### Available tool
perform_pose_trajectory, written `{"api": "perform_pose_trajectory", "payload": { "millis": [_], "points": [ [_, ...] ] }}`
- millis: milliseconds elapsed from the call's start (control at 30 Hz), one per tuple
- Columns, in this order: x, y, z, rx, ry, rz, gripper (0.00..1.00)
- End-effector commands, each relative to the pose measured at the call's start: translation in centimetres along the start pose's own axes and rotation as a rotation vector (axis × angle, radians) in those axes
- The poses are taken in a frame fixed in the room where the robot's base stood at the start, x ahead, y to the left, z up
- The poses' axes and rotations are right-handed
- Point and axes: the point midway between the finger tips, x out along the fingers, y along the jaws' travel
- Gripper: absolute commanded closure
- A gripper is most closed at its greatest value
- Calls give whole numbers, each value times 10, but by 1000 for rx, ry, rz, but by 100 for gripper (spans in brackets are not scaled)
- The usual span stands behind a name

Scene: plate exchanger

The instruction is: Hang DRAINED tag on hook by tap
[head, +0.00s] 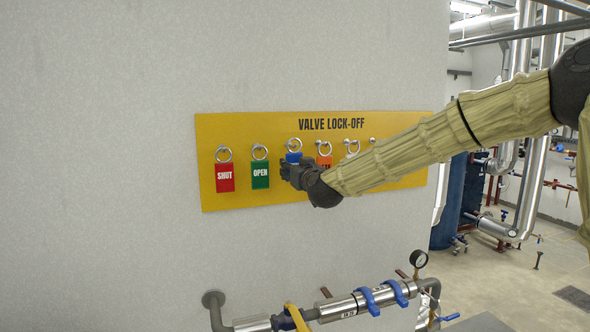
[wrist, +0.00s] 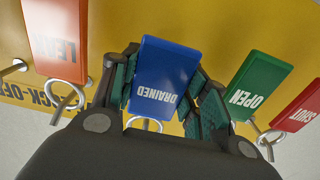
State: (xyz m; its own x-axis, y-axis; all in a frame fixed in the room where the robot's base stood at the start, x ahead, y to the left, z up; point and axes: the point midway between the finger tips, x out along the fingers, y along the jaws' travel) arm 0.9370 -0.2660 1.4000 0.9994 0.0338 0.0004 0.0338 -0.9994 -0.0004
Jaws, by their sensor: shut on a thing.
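The blue DRAINED tag (wrist: 165,80) sits between the two fingers of my gripper (wrist: 163,95) in the wrist view, its lettering upside down there. In the head view, my gripper (head: 292,171) is at the yellow board and the blue tag (head: 293,157) shows only at its top edge. The tag's metal ring (head: 294,145) is by the board's pegs, slightly higher than the neighbouring rings; I cannot tell whether it is still around a peg. A pipe run (head: 350,304) with a yellow lever (head: 297,318) is low on the wall. A hook by a tap cannot be clearly made out.
The yellow VALVE LOCK-OFF board (head: 240,126) also holds a red SHUT tag (head: 225,178), a green OPEN tag (head: 260,174) and an orange-red tag (head: 324,161). A pressure gauge (head: 418,259) and blue handles (head: 369,300) stick out from the pipework. The wall left of the board is bare.

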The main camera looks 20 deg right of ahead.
Motion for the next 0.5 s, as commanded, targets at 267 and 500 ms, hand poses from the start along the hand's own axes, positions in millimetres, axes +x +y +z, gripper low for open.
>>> {"api": "perform_pose_trajectory", "payload": {
  "millis": [267, 500],
  "points": [
    [-11, 0, 0, 0, 0, 0, 77],
    [-20, 0, 0, 0, -1, -1, 77]
  ]
}}
